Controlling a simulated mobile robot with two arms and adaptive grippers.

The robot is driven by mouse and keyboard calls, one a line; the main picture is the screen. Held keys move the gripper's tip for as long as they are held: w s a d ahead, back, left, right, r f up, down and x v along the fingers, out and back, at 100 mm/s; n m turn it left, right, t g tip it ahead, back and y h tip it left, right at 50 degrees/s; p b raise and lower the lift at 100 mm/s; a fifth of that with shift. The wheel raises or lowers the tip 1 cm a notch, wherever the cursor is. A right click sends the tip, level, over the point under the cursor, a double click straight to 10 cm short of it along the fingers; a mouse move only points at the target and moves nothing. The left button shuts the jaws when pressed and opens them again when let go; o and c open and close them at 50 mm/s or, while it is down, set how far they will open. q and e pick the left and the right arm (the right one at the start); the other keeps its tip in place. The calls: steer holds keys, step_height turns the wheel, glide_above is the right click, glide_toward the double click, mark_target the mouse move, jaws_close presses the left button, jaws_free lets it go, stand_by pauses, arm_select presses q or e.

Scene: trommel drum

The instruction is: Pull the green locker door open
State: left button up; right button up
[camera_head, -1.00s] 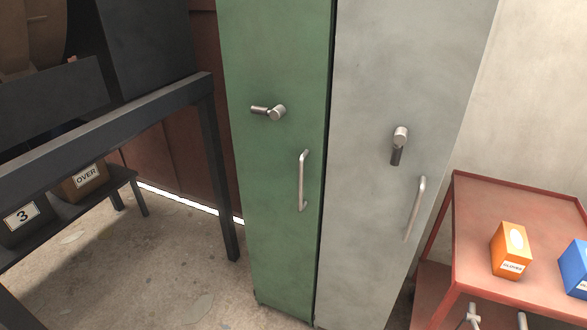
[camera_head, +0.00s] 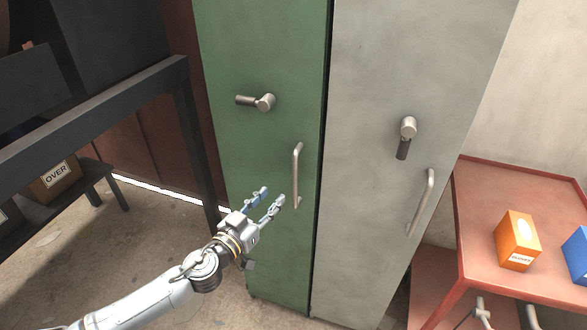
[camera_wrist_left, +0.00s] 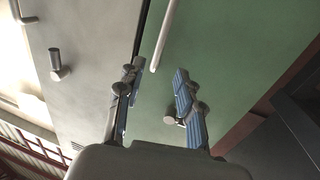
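The green locker door (camera_head: 262,55) stands closed at the centre of the head view. Its silver bar handle (camera_head: 296,177) runs upright near the door's right edge. A round lever latch (camera_head: 264,102) sits above and to the left, its lever turned sideways. My left gripper (camera_head: 270,199) is open and empty, just left of and below the handle's lower end. In the left wrist view the fingers (camera_wrist_left: 157,88) are spread and the handle (camera_wrist_left: 163,38) shows beyond and between the fingertips, not gripped. My right gripper is not in view.
A grey locker door (camera_head: 408,60) with its own handle (camera_head: 421,202) and downturned latch adjoins on the right. A red table (camera_head: 490,190) with an orange box (camera_head: 517,240) stands further right. A black metal frame (camera_head: 100,110) is on the left.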

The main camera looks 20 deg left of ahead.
arm_select(q)
steer(key=p+x, duration=0.2)
steer(key=x, duration=1)
steer(key=shift+w, duration=0.4)
steer(key=shift+d+f, duration=0.1)
jaws_close()
